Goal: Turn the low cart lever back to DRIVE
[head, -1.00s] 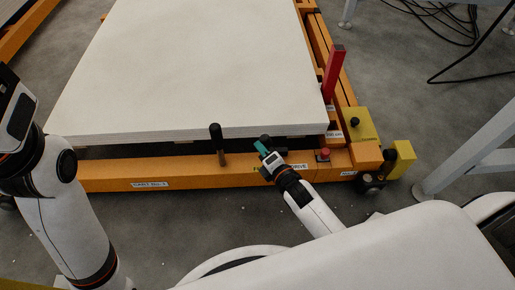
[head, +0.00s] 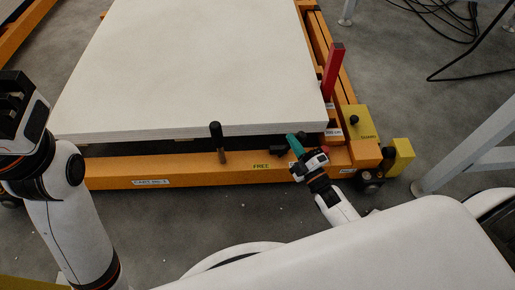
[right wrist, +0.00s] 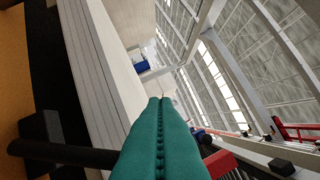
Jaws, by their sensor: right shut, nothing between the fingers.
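A green FREE label (head: 261,166) is readable on the beam; my right gripper covers the DRIVE label. My left gripper (head: 18,100) is at the left edge, away from the cart lever, its jaws unclear.
A large white slab (head: 190,65) lies on the orange cart (head: 185,172). An upright black-knobbed post (head: 217,142) stands at its front edge. A red post (head: 333,72), yellow blocks (head: 360,122) and a grey frame leg (head: 465,150) are at the right.

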